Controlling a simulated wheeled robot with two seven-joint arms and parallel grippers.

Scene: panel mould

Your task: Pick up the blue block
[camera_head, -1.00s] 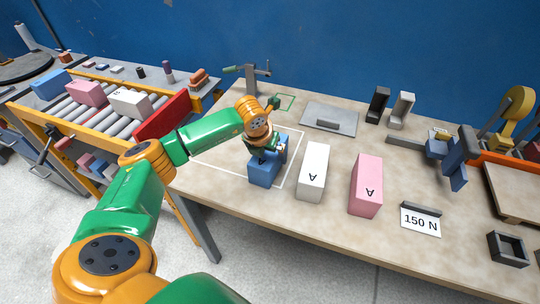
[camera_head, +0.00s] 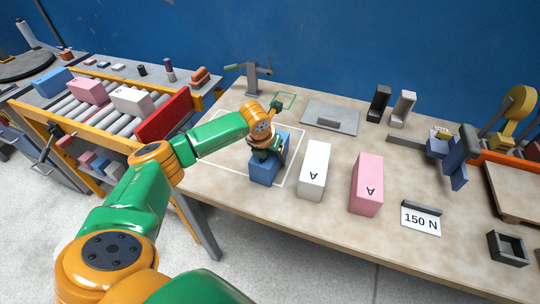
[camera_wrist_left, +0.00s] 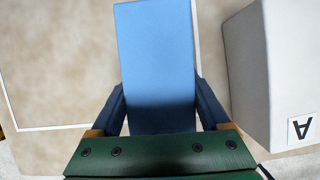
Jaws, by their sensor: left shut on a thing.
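The blue block (camera_head: 266,170) stands at the front of the table, partly inside the white outlined square. My left gripper (camera_head: 264,153) is over it, and the gripper and wrist hide part of its top. In the left wrist view the blue block (camera_wrist_left: 158,60) lies between the two dark fingers of my left gripper (camera_wrist_left: 160,108), which are shut on its sides. I cannot tell whether the block is clear of the table. My right gripper is not in view.
A white block (camera_head: 313,172) marked A stands close to the right of the blue block. A pink block (camera_head: 366,185) stands beyond it, near a 150 N sign (camera_head: 421,220). A grey plate (camera_head: 330,118) lies behind. A roller conveyor (camera_head: 110,100) is at left.

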